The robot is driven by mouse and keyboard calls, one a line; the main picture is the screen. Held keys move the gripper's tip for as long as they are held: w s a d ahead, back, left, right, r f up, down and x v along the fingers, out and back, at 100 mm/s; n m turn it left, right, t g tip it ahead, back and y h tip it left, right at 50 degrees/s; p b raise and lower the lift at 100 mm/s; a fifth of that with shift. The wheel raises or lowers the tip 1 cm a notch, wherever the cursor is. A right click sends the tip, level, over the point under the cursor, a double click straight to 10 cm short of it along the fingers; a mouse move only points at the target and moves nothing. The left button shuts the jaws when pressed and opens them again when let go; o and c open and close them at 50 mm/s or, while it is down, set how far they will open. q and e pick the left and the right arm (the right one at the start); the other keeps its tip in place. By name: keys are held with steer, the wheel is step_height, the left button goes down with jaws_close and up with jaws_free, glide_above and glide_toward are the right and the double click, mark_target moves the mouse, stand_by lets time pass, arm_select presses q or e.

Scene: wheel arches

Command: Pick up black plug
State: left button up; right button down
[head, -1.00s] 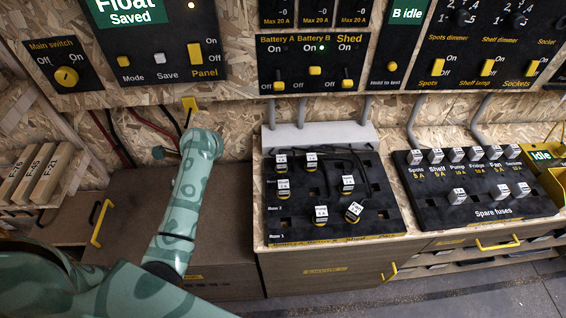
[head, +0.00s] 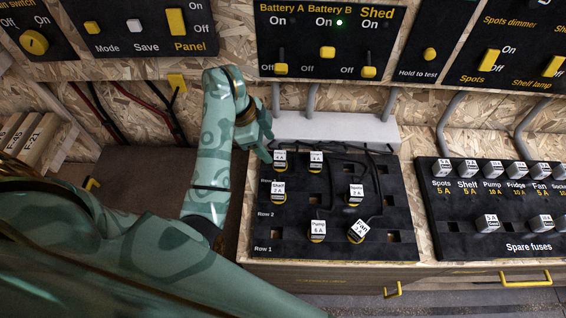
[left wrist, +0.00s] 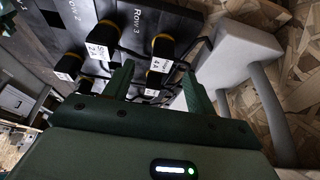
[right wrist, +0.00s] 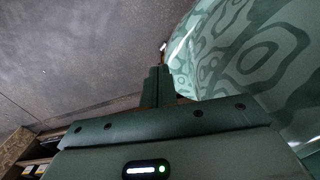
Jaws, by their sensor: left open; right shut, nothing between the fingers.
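Several black plugs with yellow bands and white labels sit in the black fuse board in the head view. One is the back-left plug (head: 279,160), another the back-middle plug (head: 316,161), with the Shelf plug (head: 278,192) in front. My left gripper (head: 265,145) is at the board's back-left corner, by the back-left plug. In the left wrist view my left gripper (left wrist: 160,88) is open; a black plug labelled 4 A (left wrist: 163,50) shows just beyond the fingers, and the Shelf plug (left wrist: 98,48) stands farther left. My right gripper (right wrist: 157,86) is shut and empty over the floor.
The fuse board (head: 290,245) has a grey ledge (head: 335,128) with conduits behind it. Black cables cross its right half. A spare-fuse panel (head: 455,240) stands to the right. Switch panels (head: 330,60) hang above on the wall. Bare grey floor (right wrist: 70,60) shows in the right wrist view.

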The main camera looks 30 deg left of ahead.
mark_target(279, 155)
arm_select(q)
steer(key=shift+b+x, duration=0.3)
steer(key=shift+x, duration=0.75)
steer(key=shift+d+f, duration=0.15)
steer(key=shift+f, duration=0.2)
steer(key=b+x, duration=0.1)
steer(key=x, duration=0.1)
steer(key=b+x, duration=0.2)
steer(key=shift+w+d+f, duration=0.2)
steer(key=shift+w+d, duration=0.05)
steer(key=shift+w, duration=0.2)
steer(key=shift+r, duration=0.1)
arm_select(e)
step_height(279, 155, down, 4)
steer(key=shift+a+r, duration=0.1)
arm_select(q)
steer(key=shift+c, duration=0.3)
steer(key=c, duration=1)
arm_select(e)
steer(key=shift+s, duration=0.1)
